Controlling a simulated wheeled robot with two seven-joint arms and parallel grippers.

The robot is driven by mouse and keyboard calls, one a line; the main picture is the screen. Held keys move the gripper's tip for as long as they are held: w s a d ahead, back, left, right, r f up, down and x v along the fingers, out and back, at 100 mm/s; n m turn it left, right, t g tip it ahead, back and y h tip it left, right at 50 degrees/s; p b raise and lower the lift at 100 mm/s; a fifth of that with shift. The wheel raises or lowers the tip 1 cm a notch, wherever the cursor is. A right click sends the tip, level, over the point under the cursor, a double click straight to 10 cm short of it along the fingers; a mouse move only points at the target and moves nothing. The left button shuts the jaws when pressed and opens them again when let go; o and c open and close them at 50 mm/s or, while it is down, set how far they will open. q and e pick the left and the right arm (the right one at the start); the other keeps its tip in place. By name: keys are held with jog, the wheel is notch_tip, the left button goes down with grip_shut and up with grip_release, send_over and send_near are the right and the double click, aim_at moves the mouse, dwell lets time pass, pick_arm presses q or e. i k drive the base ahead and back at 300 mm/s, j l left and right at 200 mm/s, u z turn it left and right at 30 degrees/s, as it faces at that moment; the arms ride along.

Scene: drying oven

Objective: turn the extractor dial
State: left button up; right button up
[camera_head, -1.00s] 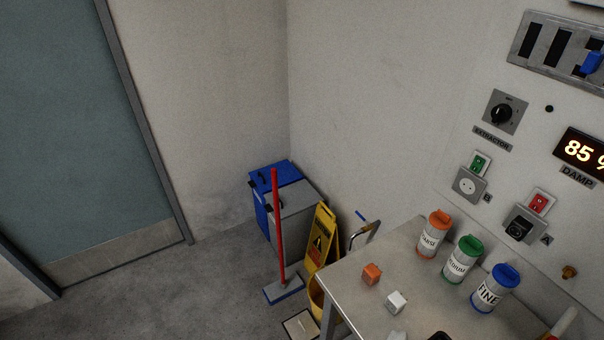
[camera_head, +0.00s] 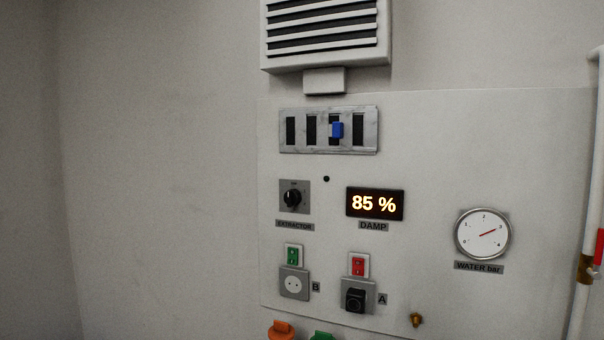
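The extractor dial (camera_head: 292,198) is a round black knob on a square grey plate, left of centre on the wall panel. A label reading EXTRACTOR (camera_head: 295,226) sits just below it. Its exact pointer setting is too small to tell. Neither of my grippers is in view, and nothing touches the dial.
A vent (camera_head: 325,30) is above. Orange (camera_head: 281,330) and green (camera_head: 321,336) lids show at the bottom edge.

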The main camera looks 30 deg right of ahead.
aim_at(292, 198)
jog(key=z, duration=1.2)
